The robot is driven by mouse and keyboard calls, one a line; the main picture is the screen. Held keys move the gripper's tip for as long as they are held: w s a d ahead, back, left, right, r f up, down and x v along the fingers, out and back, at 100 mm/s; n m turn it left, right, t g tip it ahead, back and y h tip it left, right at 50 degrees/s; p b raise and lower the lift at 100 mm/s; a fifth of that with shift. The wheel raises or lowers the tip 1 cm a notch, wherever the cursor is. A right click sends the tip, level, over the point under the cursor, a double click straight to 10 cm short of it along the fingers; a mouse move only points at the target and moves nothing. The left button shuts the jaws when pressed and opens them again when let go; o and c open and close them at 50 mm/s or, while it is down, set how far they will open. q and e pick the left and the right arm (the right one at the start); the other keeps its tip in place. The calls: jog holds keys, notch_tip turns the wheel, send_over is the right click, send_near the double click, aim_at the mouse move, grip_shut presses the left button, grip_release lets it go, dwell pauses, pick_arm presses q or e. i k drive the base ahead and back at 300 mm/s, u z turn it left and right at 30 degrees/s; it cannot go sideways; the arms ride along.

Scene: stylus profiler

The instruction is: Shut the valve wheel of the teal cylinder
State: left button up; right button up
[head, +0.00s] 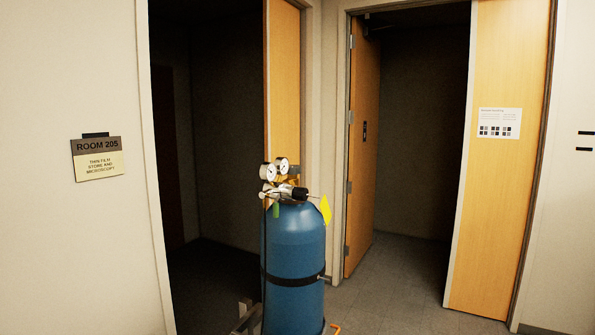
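The teal cylinder (296,240) stands upright at the lower middle of the head view and looks blue-teal. A dark knob-like part (299,194) at its top, among the valve fittings, looks like the valve wheel. It is small, and I cannot tell how far it is turned. Two round white-faced gauges (282,165) sit just above it to the left, with their readings too small to make out. A yellow tag (325,209) is at the right of the cylinder's top. Neither of my grippers is in view.
A dark strap (292,280) goes around the cylinder. Grey hardware (246,318) is low at its left, and an orange hooked part (335,327) is low at its right. Open dark doorways lie behind on both sides. Grey floor (400,270) is clear at the right.

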aim_at(294, 169)
jog(key=z, duration=1.45)
jog(key=i, duration=3)
jog(key=u, duration=3.45)
